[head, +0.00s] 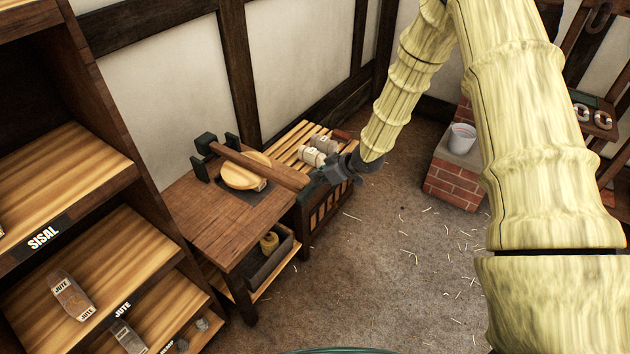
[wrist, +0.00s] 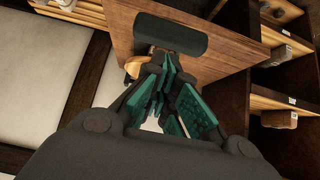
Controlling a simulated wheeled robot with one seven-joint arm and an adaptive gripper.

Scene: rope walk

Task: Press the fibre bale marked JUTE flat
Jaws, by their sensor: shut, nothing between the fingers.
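A wooden press stands on the workbench (head: 205,215). Its lever (head: 270,170) runs from dark posts at the left toward my gripper. A round pale wooden plate (head: 243,175) lies under the lever. A small light tag (head: 262,186) shows at the plate's edge, too small to read; any bale under the plate is hidden. My gripper (head: 318,180) is shut and empty beside the lever's right end; I cannot tell if they touch. In the wrist view its teal fingers (wrist: 165,95) are close together, just below a dark green bar (wrist: 170,35).
A slatted crate (head: 325,205) with pale bales (head: 312,157) stands beyond the bench. A bucket (head: 461,138) stands on a brick block (head: 450,180). The straw-strewn floor (head: 400,270) is open.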

